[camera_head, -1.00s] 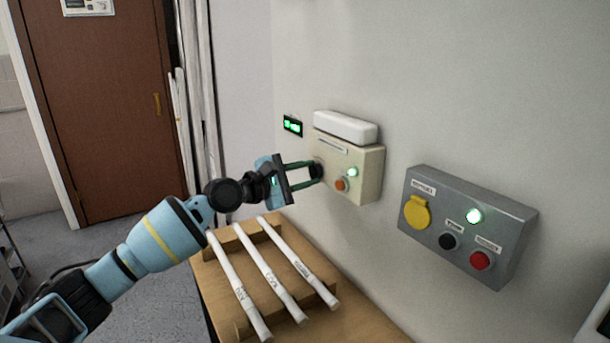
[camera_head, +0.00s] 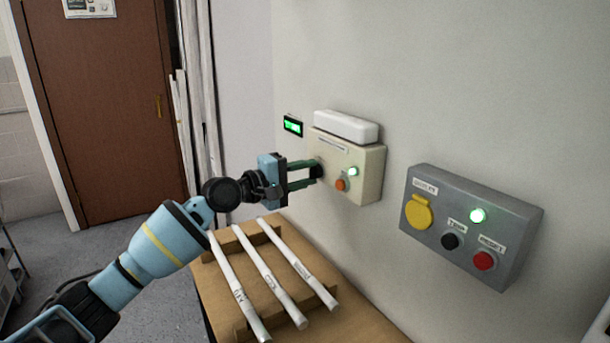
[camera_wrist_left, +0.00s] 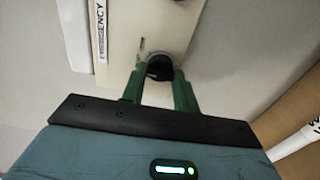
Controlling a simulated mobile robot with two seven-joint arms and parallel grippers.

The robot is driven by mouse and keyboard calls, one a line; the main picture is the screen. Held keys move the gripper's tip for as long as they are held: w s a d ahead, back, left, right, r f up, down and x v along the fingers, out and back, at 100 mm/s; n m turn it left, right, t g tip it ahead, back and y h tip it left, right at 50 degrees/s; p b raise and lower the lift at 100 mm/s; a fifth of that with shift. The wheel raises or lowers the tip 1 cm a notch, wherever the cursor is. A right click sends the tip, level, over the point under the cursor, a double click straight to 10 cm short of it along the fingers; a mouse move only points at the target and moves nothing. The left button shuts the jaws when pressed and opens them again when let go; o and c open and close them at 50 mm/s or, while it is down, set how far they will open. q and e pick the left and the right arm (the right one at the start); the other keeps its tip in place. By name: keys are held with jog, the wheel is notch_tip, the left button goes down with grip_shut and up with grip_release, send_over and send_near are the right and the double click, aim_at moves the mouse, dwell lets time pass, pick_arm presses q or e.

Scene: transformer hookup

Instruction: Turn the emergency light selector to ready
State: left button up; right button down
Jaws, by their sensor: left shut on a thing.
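The emergency light unit is a cream box (camera_head: 367,176) on the wall with a white lamp (camera_head: 346,126) on top, a lit green indicator (camera_head: 353,171) and an orange button (camera_head: 341,184). Its dark round selector knob (camera_head: 317,171) is at the left of the box face. My left gripper (camera_head: 315,172) is shut on the knob, with a green finger on each side. The knob's pointer and position marks are not readable. My right gripper is not in view.
A grey wall box (camera_head: 468,228) with a yellow cover, a black button and a red button is at right. Several white labelled tubes (camera_head: 270,277) lie on a wooden rack below my arm. A small green display (camera_head: 292,126) is left of the unit.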

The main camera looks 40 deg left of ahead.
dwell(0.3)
pick_arm(q)
jog(key=o, duration=1)
jog(key=shift+c, duration=0.2)
jog(key=shift+s, duration=0.1)
jog(key=b+v, duration=0.1)
jog(key=v, duration=0.6)
jog(key=shift+s, duration=0.35)
jog(key=shift+a, duration=0.15)
